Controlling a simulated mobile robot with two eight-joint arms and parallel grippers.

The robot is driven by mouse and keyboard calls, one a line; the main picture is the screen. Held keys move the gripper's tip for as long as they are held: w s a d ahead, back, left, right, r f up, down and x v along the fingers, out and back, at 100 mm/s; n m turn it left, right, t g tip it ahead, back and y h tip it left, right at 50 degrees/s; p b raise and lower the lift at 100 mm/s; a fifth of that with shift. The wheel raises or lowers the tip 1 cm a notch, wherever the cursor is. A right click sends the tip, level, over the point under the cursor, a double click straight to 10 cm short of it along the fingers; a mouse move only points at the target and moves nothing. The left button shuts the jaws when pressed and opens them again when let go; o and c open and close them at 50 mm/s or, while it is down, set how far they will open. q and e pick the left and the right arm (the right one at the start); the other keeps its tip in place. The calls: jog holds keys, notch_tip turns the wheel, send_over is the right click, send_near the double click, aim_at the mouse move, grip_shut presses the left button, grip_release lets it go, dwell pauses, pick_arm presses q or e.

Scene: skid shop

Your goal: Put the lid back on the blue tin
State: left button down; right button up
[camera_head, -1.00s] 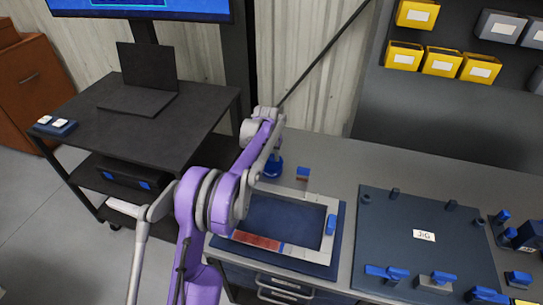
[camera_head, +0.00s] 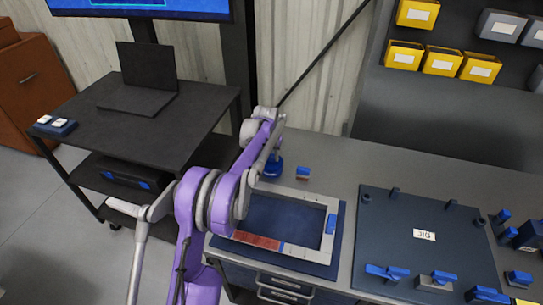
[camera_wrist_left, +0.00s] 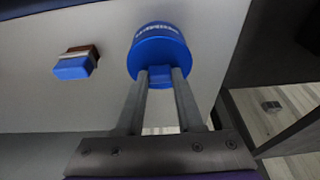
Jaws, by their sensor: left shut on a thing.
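The blue tin (camera_head: 272,168) stands on the grey workbench behind the framed tray, partly hidden by my left arm. In the left wrist view the tin (camera_wrist_left: 158,32) shows its side with white lettering. A round blue lid (camera_wrist_left: 157,57) faces the camera at the tin's end. My left gripper (camera_wrist_left: 160,73) is shut on the lid, with a small blue piece between its fingers. The lid looks lined up with the tin; whether it is fully seated I cannot tell. The fingers are hidden behind my arm in the head view. My right gripper is not in view.
A small blue and brown block (camera_head: 302,173) stands right of the tin. The framed tray (camera_head: 327,205) lies in front, and a dark jig board (camera_head: 400,235) with blue clamps is to the right. A black cart (camera_head: 205,105) with a laptop stands left.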

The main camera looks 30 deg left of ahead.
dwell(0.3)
pick_arm(q)
grip_release()
dwell(0.5)
jog(key=shift+r+p, duration=1.3)
jog(key=shift+r, duration=2.25)
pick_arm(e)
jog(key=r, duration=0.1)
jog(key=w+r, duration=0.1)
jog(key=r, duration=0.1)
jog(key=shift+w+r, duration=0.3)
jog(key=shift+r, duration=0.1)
pick_arm(q)
grip_shut()
